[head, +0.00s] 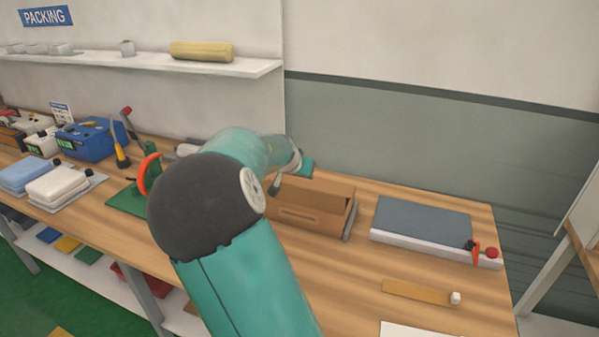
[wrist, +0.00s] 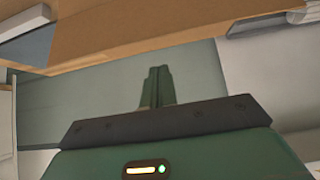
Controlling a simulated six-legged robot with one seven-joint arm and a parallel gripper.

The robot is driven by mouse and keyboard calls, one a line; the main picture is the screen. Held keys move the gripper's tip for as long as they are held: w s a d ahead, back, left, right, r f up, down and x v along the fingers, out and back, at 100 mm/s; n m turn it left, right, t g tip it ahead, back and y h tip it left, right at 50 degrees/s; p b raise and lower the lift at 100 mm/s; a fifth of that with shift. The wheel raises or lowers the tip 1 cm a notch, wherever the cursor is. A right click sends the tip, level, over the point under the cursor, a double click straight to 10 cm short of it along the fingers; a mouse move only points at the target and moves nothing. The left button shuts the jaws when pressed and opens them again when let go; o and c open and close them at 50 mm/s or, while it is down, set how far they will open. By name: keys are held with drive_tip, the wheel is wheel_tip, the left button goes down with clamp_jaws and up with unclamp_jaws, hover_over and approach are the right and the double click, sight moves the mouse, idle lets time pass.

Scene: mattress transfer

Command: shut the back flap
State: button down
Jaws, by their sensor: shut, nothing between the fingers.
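The open brown cardboard box (head: 305,217) stands on the wooden table, with a hand slot in its front side. Its back panel (head: 325,188) shows behind the opening; I cannot tell flap from wall there. My gripper is at the back left of the box in the head view, partly hidden by my arm. In the wrist view my gripper (wrist: 157,86) has its green fingers shut together and empty. A cardboard panel (wrist: 150,38) crosses the top of that view, apart from the fingertips. Whether this is the back flap is unclear.
A grey pad on a white base (head: 422,218), with a red knob, lies right of the box. A brown strip (head: 415,292) lies in front of it. A green stand (head: 128,200) and a blue toolbox (head: 88,140) are to the left. A shelf (head: 140,66) hangs above.

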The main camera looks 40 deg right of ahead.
sight(307, 187)
drive_tip(key=shift+s+a+r, duration=0.2)
drive_tip(key=shift+a+r, duration=0.15)
drive_tip(key=shift+r, duration=0.05)
drive_tip(key=shift+w+d+r, duration=0.1)
drive_tip(key=shift+d+r, duration=0.05)
drive_tip(key=w+d+r+g+y, duration=0.3)
drive_tip(key=w+d+r+y, duration=0.1)
drive_tip(key=d+y, duration=0.1)
drive_tip(key=x, duration=0.8)
drive_tip(key=a+x, duration=0.1)
drive_tip(key=x, duration=0.3)
drive_tip(key=shift+d+f, duration=0.1)
drive_tip(key=shift+f, duration=0.95)
